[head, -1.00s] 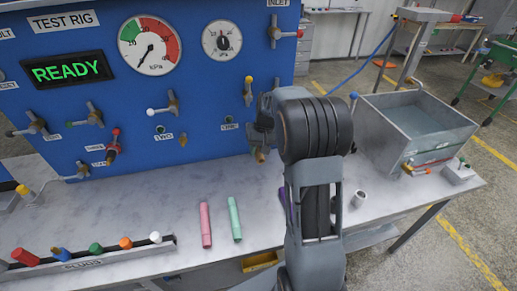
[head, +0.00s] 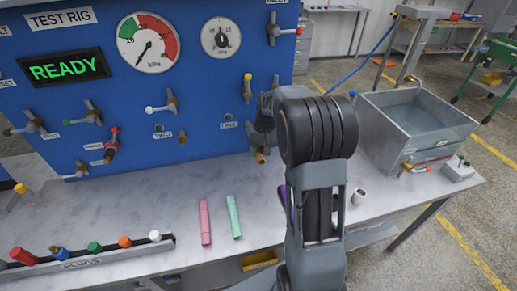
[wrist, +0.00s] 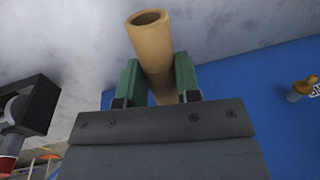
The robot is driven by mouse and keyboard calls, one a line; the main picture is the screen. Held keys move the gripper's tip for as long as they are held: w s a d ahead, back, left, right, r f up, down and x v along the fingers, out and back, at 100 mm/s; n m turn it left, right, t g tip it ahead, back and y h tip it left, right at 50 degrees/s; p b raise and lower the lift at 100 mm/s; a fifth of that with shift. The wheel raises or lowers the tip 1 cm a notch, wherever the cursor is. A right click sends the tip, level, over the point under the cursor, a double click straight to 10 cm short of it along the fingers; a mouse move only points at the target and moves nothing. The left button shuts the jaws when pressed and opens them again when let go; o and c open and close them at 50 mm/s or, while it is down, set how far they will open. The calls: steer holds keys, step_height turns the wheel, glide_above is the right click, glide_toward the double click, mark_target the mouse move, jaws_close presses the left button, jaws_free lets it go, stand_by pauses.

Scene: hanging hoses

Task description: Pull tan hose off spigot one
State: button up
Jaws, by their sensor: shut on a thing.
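The tan hose (wrist: 152,45) is a short tube held between the green fingers of my gripper (wrist: 158,85) in the wrist view. Its open end points up in that view, and its other end is hidden behind the gripper body. In the head view, the hose's tan end (head: 260,157) pokes out below my gripper (head: 260,140), close to the right part of the blue panel. My wrist hides whatever is behind it, so I cannot tell which spigot it is at or whether the hose is still on it.
The blue test rig panel (head: 200,75) carries several valves and spigots. A pink tube (head: 205,223) and a mint tube (head: 234,217) lie on the bench (head: 180,200). A plug rack (head: 100,258) is front left. A water tank (head: 420,145) stands at right.

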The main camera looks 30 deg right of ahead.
steer(key=shift+s+a, duration=0.15)
steer(key=shift+s, duration=0.6)
steer(key=shift+s, duration=0.15)
steer(key=shift+r, duration=0.15)
steer(key=shift+r+p, duration=2.85)
steer(key=shift+r, duration=1.05)
